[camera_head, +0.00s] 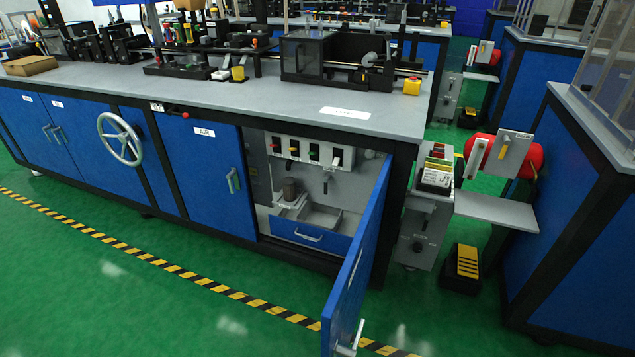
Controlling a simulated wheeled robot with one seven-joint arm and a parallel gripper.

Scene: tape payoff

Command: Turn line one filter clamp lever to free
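The cabinet with its blue door (352,275) swung open stands at the front right of the long bench. Inside it a grey filter-like cylinder (290,190) stands on a light bracket. A small dark lever-like part (326,183) hangs to its right; I cannot tell whether this is the clamp lever or how it is set. My gripper is not in view.
The open door juts toward the viewer, its handle (347,345) low at the front. A blue drawer (309,236) sits under the cylinder. A closed door labelled AIR (204,170) and a handwheel (120,139) are to the left. The green floor (130,285) in front is clear.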

